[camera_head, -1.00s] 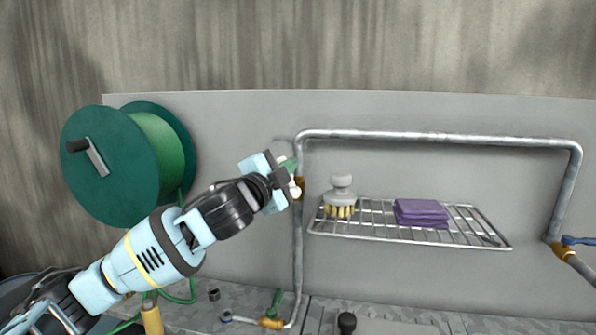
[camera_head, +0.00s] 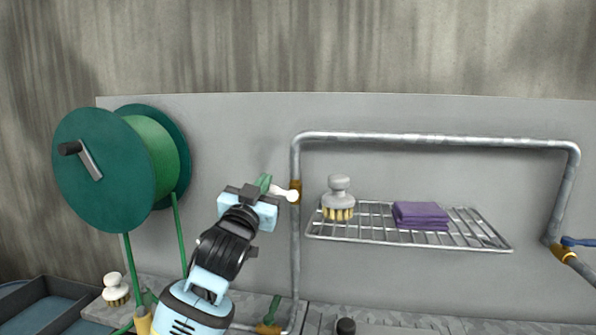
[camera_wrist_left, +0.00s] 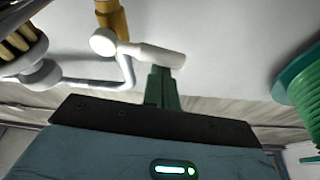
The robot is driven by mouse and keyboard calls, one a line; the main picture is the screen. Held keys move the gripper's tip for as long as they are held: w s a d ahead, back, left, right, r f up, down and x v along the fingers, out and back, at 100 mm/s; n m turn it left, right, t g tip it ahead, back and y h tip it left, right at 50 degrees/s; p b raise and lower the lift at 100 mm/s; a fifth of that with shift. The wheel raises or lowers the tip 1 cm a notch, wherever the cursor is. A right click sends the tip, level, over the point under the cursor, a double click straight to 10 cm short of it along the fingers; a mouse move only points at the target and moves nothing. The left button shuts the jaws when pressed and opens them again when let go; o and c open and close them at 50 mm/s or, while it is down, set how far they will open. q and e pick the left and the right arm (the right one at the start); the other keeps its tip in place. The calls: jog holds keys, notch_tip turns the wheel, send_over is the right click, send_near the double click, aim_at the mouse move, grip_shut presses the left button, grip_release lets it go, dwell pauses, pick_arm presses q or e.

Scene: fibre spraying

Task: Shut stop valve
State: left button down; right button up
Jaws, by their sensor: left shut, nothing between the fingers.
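A brass valve (camera_head: 295,192) sits on the upright grey pipe left of the wire shelf. Its white lever (camera_head: 282,192) sticks out to the left, across the pipe's line. In the left wrist view the white lever (camera_wrist_left: 150,54) runs sideways from the brass body (camera_wrist_left: 112,20). My left gripper (camera_head: 264,184) is at the lever's free end, its green fingers shut with nothing between them. In the left wrist view the fingertips (camera_wrist_left: 160,72) meet or nearly meet the lever's outer end; I cannot tell if they touch. My right gripper is not in view.
A wire shelf (camera_head: 370,236) right of the pipe holds a scrub brush (camera_head: 338,198) and folded purple cloths (camera_head: 420,214). A green hose reel (camera_head: 95,170) hangs at left. Another brush (camera_head: 116,290) stands below it. A blue-handled valve (camera_head: 578,241) is at far right.

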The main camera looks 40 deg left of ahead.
pick_arm(q)
jog(key=shift+s+a+f+n+y+p, duration=0.1)
jog(key=shift+a+f+n+y+p, duration=0.05)
jog(key=shift+f+n, duration=0.25)
jog(key=shift+s+a+f+n+y+p, duration=0.15)
jog(key=shift+f+n, duration=0.1)
jog(key=shift+n, duration=0.25)
jog(key=shift+w+f, duration=0.1)
jog(key=shift+f, duration=0.05)
